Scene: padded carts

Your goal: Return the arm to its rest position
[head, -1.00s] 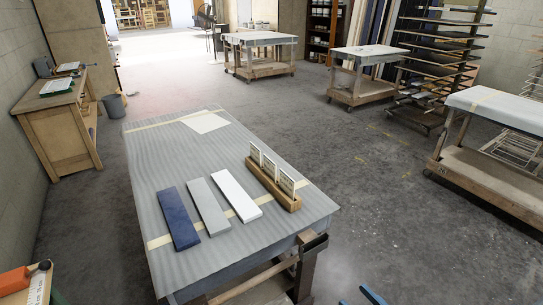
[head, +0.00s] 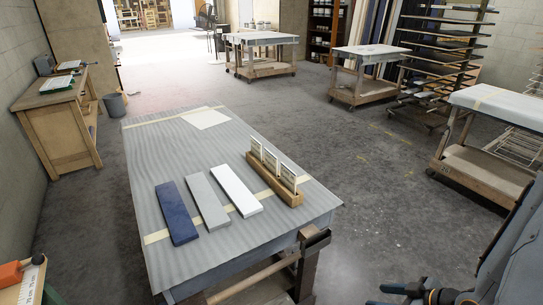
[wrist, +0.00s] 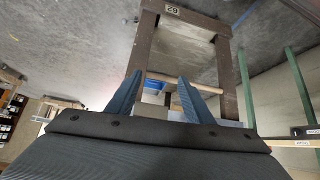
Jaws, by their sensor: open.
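My gripper (wrist: 154,88) shows in the wrist view as two blue fingers, spread apart with nothing between them. Beyond them is a dark cart frame with a number plate, seen from an unusual angle. In the head view, dark parts of my arm show at the lower right edge and bottom right corner, right of the padded cart (head: 150,215). They appear clear of the cart. On the cart lie a blue panel (head: 177,212), a grey panel (head: 207,201) and a white panel (head: 237,190), side by side. A wooden rack (head: 275,182) holds several upright pale plates.
A wooden workbench (head: 60,122) and a grey bucket (head: 115,104) stand at the left. Several other carts stand behind and at right, including a padded one (head: 510,104). A tall drying rack (head: 438,45) stands at the back right. Open concrete floor (head: 365,170) lies between them.

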